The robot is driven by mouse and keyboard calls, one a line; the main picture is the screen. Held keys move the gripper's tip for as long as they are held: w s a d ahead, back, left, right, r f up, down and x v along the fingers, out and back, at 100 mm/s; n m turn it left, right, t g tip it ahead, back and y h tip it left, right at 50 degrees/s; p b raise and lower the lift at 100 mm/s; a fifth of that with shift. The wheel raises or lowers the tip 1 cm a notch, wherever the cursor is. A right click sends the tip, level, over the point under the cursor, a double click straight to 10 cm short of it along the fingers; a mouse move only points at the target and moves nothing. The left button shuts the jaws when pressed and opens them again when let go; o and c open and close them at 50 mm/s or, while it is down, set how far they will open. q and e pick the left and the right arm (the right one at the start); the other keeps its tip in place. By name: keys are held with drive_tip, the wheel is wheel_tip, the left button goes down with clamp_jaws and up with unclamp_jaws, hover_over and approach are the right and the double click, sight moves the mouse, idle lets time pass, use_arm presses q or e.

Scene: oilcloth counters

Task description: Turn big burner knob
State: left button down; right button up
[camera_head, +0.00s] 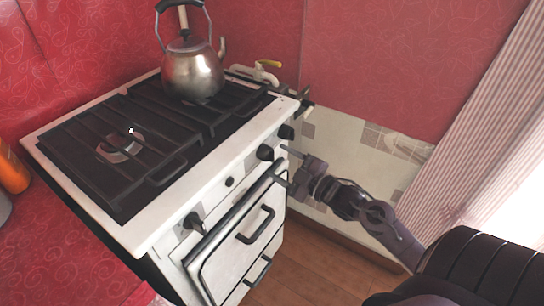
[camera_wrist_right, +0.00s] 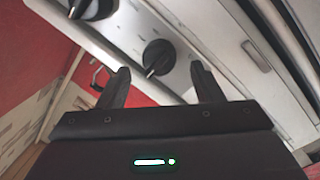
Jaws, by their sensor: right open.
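The white stove (camera_head: 150,238) has black knobs along its front panel. One knob (camera_head: 265,152) is near my right gripper (camera_head: 286,167), with another knob (camera_head: 286,131) to its right at the panel's end. A further knob (camera_head: 194,222) is at the left and a small round one (camera_head: 229,182) lies between. I cannot tell by label which is the big burner knob. In the right wrist view a round black knob (camera_wrist_right: 159,57) shows between the open, empty fingertips of the gripper (camera_wrist_right: 160,72), seemingly just ahead of them. My left gripper is not in view.
A metal kettle (camera_head: 193,70) stands on the black grates (camera_head: 100,170). The oven door handle (camera_head: 257,226) and a long front bar (camera_head: 235,210) stick out below the knobs. A striped curtain (camera_head: 470,130) hangs at the right. The wooden floor (camera_head: 310,262) ahead is clear.

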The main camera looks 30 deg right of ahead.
sight(273, 158)
drive_tip(key=shift+x, duration=1.8)
drive_tip(key=c, duration=1)
